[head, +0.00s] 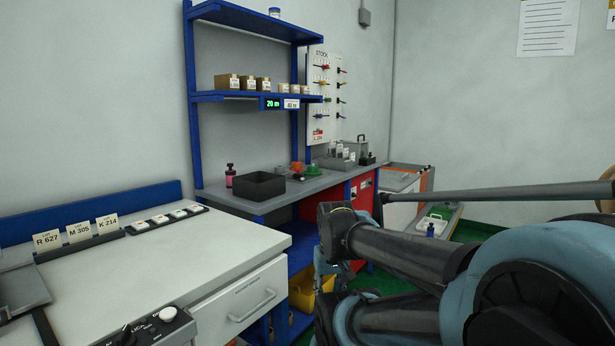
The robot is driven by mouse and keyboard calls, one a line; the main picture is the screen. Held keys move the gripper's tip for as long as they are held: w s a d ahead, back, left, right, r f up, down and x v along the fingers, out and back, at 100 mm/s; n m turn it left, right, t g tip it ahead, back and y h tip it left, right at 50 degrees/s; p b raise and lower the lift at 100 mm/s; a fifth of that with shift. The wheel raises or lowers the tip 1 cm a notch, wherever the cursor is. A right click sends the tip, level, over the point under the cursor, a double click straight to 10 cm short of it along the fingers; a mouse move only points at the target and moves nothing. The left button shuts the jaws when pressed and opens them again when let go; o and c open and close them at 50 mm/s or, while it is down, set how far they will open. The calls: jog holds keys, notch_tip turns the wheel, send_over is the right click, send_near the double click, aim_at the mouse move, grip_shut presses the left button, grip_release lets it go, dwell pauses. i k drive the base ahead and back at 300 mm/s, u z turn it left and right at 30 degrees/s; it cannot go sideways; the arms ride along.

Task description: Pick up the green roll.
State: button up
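A small green item (313,171), which looks like the green roll, lies on the grey bench (330,178) beneath the blue shelves. It is beside a red-orange item (297,168) and to the right of a black open bin (259,185). It is too small in the picture to make out its exact shape. My arm reaches in from the right, in front of and below the bench. What seems to be my gripper (325,268) hangs low near the bench front, well apart from the green item. Its fingers are partly hidden and I cannot tell their state.
A white-topped cabinet (200,255) with lot cards and a control box (150,328) fills the left foreground. A pink bottle (230,175) stands left of the bin. Grey trays (336,162) stand behind the green item. A yellow bin (303,292) sits under the bench.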

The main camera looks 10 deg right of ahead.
aim_at(313, 170)
jog(key=k, duration=0.45)
jog(key=z, duration=0.75)
jog(key=i, duration=0.8)
jog(key=z, duration=0.75)
jog(key=i, duration=1.1)
jog(key=u, duration=0.6)
jog(key=i, duration=1.05)
jog(key=u, duration=0.7)
